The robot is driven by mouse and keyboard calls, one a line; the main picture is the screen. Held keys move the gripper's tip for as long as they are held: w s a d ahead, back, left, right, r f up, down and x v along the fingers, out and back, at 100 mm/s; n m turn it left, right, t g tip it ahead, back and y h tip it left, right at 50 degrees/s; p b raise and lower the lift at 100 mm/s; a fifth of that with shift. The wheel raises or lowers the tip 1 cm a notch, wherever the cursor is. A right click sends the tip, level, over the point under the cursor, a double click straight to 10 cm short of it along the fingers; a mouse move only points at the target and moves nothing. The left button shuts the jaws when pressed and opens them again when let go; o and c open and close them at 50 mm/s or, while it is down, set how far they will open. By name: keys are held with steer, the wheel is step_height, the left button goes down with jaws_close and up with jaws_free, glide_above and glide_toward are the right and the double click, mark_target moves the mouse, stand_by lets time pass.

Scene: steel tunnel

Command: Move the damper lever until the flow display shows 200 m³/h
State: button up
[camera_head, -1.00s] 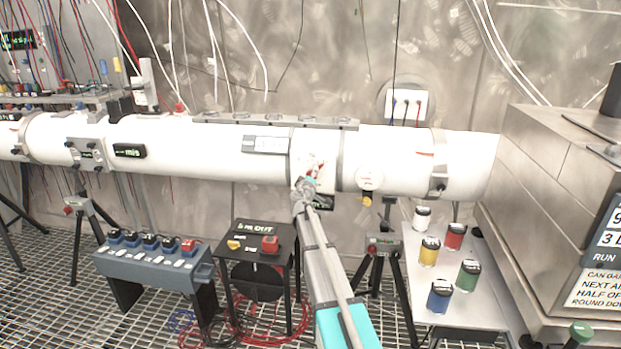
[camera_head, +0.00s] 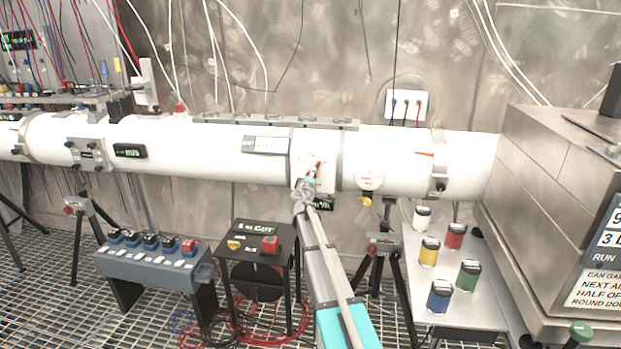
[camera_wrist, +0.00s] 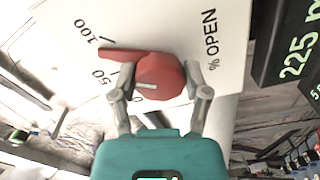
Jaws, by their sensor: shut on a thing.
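The red damper lever (camera_wrist: 160,78) is between my gripper's fingers (camera_wrist: 158,82) in the wrist view. The gripper is shut on the lever's thick hub end. The narrow pointer end reaches upper left, close to the 100 mark of the white "% OPEN" scale plate (camera_wrist: 190,25). The flow display (camera_wrist: 292,55) at the right edge reads 225 in green, with its unit cut off. In the head view, my gripper (camera_head: 308,187) is against the white duct at the lever (camera_head: 319,167). The display (camera_head: 322,204) shows there only partly, behind my arm.
The white duct (camera_head: 220,150) runs across the wall. A gauge (camera_head: 369,180) sits right of the lever. Below are a black box stand (camera_head: 265,240), a grey plug box (camera_head: 150,262) and a tray (camera_head: 410,308) with several coloured jars. A large metal box (camera_head: 545,190) stands at right.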

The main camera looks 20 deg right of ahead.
steer(key=o, duration=1.1)
steer(key=shift+o, duration=0.2)
steer(key=v, duration=1.2)
steer(key=shift+w, duration=0.1)
